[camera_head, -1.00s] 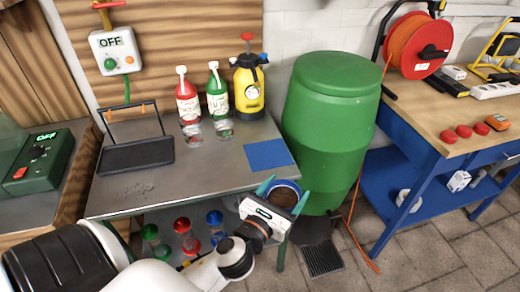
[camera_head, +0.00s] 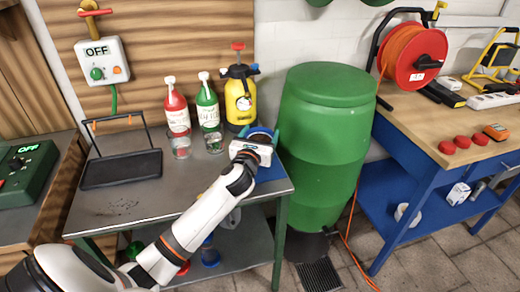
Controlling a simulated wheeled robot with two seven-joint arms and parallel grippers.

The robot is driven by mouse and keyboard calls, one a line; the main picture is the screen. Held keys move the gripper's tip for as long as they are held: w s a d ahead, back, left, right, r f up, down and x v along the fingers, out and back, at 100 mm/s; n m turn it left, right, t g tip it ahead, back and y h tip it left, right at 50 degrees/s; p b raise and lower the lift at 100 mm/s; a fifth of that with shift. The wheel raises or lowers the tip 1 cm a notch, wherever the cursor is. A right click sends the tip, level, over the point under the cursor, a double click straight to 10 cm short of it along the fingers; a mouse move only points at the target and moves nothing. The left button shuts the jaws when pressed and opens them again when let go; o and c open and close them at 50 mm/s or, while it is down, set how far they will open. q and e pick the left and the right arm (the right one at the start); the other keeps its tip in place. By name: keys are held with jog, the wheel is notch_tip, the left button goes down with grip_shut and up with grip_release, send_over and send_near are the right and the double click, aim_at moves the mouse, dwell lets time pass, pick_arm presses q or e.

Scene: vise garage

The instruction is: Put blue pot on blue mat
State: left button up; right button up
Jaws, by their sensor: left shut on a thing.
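The blue pot (camera_head: 261,131) shows its blue rim and dark contents above the back of my left gripper (camera_head: 262,135). My left gripper is shut on the pot, and its white body and arm hide most of it. The blue mat (camera_head: 270,173) lies on the metal table's right end, partly covered by the gripper. The pot appears over the mat's far part; I cannot tell whether it touches it. My right gripper is not in view.
A yellow sprayer (camera_head: 240,97), a green bottle (camera_head: 208,108), a red bottle (camera_head: 177,112) and clear glasses stand close behind and left of the gripper. A green barrel (camera_head: 323,140) stands just right of the metal table (camera_head: 122,207). The table's front left is clear.

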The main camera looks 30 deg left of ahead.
pick_arm(q)
notch_tip(320, 180, down, 4)
jog(key=shift+r+b, duration=0.1)
jog(key=shift+b, duration=0.4)
jog(key=o, duration=1.1)
jog(key=shift+c, duration=0.2)
jog(key=v, duration=1.2)
jog(key=shift+d, duration=0.1)
